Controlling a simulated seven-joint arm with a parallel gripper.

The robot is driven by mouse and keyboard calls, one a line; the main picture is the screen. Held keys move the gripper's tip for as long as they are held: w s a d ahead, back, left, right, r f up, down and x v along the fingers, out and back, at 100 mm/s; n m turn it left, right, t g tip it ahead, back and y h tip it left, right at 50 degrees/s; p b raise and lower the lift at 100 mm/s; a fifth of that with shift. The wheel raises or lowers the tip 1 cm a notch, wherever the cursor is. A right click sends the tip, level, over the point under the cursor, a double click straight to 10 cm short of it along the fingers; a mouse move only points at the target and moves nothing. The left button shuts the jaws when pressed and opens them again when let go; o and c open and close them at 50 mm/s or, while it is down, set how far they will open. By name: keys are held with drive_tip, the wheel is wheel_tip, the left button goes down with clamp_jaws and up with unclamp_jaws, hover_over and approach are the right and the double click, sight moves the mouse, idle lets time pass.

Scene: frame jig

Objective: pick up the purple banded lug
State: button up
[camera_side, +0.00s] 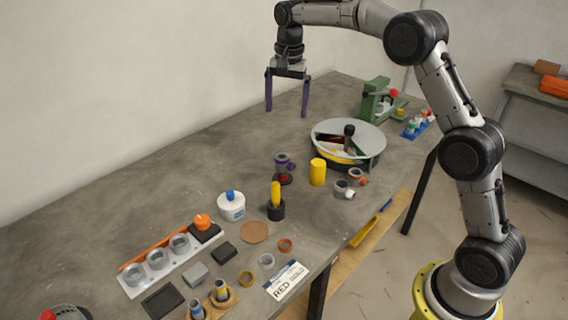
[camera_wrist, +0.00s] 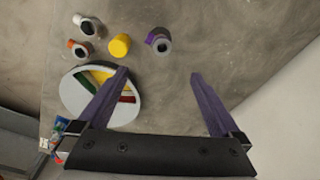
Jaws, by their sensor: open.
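The purple banded lug (camera_side: 282,160) is a small grey piece with a purple band, on the table near its middle in the side view. In the wrist view the purple banded lug (camera_wrist: 158,39) lies beyond my fingertips, roughly in line with the gap between them. My gripper (camera_side: 287,112) is open and empty, pointing down high above the table, apart from the lug. Its two purple fingers also show in the wrist view, with the gap of the gripper (camera_wrist: 159,73) clear.
A dark piece with a red top (camera_side: 284,178) stands close to the lug. A yellow cylinder (camera_side: 318,172) and grey pieces with orange (camera_side: 357,176) and white (camera_side: 343,189) parts are to its right. A round divided tray (camera_side: 331,127) and a green fixture (camera_side: 376,101) stand behind.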

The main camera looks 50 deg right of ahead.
hover_over(285, 158)
drive_tip(key=shift+g, duration=0.4)
drive_tip(key=f, duration=1.1)
drive_tip(key=shift+s+d+f, duration=0.15)
drive_tip(key=shift+d+f, duration=0.05)
drive_tip(key=shift+d, duration=0.15)
drive_tip(key=shift+w+a+f, duration=0.1)
drive_tip(key=shift+a+f, duration=0.05)
drive_tip(key=shift+f, duration=1.35)
drive_tip(key=shift+w+a+f, duration=0.1)
drive_tip(key=shift+f, duration=1.35)
drive_tip(key=c, duration=1.4)
drive_tip(key=shift+r, duration=0.15)
